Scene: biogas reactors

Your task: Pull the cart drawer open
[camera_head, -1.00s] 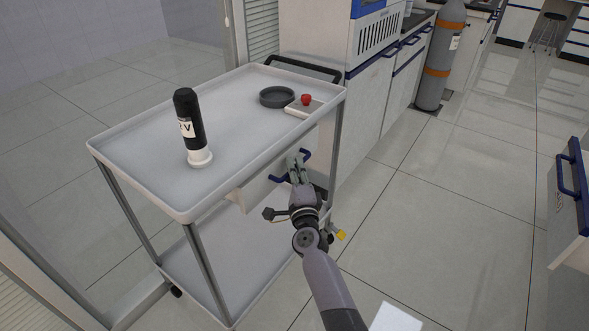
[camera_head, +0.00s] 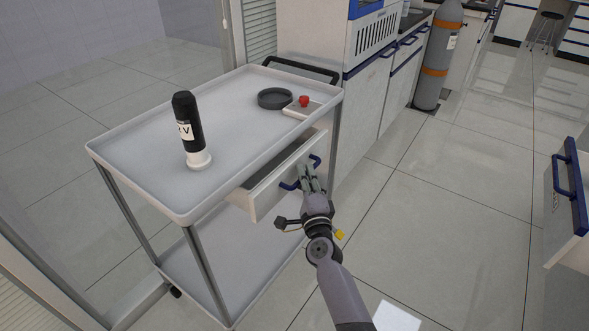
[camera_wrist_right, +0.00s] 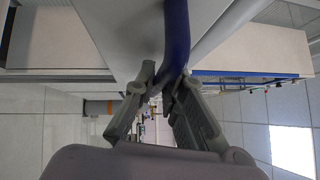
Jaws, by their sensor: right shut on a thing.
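The cart (camera_head: 140,140) is a light grey two-shelf trolley in the head view. Its drawer (camera_head: 262,204), under the top tray, stands partly out, and its inside shows as a dark strip. A blue bar handle (camera_head: 289,186) is on the drawer front. My right gripper (camera_head: 307,172) is at the handle, shut on it. In the right wrist view the blue handle (camera_wrist_right: 177,40) runs down between the two fingertips (camera_wrist_right: 160,88). The middle of the handle is hidden by the fingers in the head view. My left gripper is not in view.
On the cart top are a black bottle with a white base (camera_head: 187,125), a dark round dish (camera_head: 275,98) and a red object (camera_head: 304,101) on a small pale block. Cabinets (camera_head: 365,105) and a gas cylinder (camera_head: 437,60) stand behind. The floor right of the cart is clear.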

